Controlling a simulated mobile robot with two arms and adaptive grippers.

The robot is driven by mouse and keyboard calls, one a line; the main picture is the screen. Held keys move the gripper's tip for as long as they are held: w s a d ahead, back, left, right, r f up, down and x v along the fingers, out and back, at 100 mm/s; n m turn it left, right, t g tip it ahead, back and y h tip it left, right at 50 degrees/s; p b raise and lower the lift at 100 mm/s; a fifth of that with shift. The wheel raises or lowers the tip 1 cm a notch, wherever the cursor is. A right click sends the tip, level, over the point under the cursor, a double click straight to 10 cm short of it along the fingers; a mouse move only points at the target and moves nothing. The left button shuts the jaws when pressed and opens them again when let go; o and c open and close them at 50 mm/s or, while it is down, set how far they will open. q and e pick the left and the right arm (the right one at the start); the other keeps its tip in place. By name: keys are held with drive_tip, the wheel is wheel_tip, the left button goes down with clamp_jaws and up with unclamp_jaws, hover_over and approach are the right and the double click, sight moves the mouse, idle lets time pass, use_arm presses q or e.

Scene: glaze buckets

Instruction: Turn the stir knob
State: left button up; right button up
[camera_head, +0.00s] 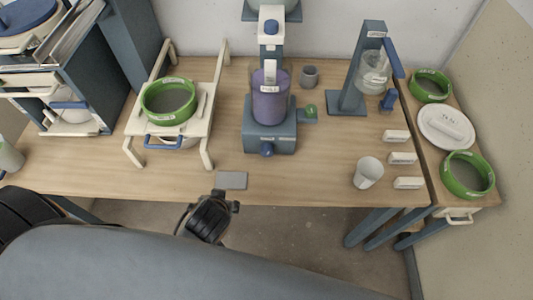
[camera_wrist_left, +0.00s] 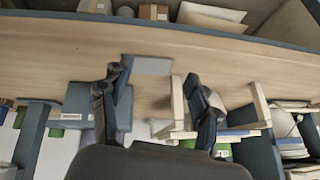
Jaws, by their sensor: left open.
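A blue-grey mixer (camera_head: 270,137) stands mid-table with a jar of purple liquid (camera_head: 269,100) on it. A blue knob (camera_head: 267,149) sits low on its front, and a green knob (camera_head: 310,111) sticks out on its right side. I cannot read which is the stir knob. My left gripper (camera_head: 207,213) is open and empty at the table's front edge, left of and nearer than the mixer. In the left wrist view the open fingers (camera_wrist_left: 158,105) are apart; the mixer base (camera_wrist_left: 88,103) shows beyond the left finger. My right gripper is not in view.
A grey pad (camera_head: 232,180) lies near the front edge. A cream stand (camera_head: 195,125) with a green-rimmed sieve (camera_head: 168,102) is left of the mixer. A white cup (camera_head: 368,172) and several labelled blocks are at right. The table between pad and mixer is clear.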

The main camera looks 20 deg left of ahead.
use_arm(q)
drive_tip(key=w+d+n+t+y, duration=0.1)
drive_tip(key=w+d+n+t, duration=0.1)
drive_tip(key=w+t, duration=0.15)
drive_tip(key=t+h, duration=0.1)
drive_tip(key=t, duration=0.4)
approach(267, 154)
drive_tip(key=shift+g, duration=0.25)
drive_tip(key=p+x, duration=0.1)
drive_tip(key=x, duration=0.2)
drive_tip(key=p+x, duration=0.2)
drive_tip(key=x, duration=0.2)
drive_tip(key=shift+w+r+p, duration=0.15)
drive_tip(key=shift+w+p, duration=0.15)
drive_tip(key=shift+w+a+f, duration=0.15)
drive_tip(key=shift+w+f, duration=0.2)
drive_tip(key=shift+w, duration=0.25)
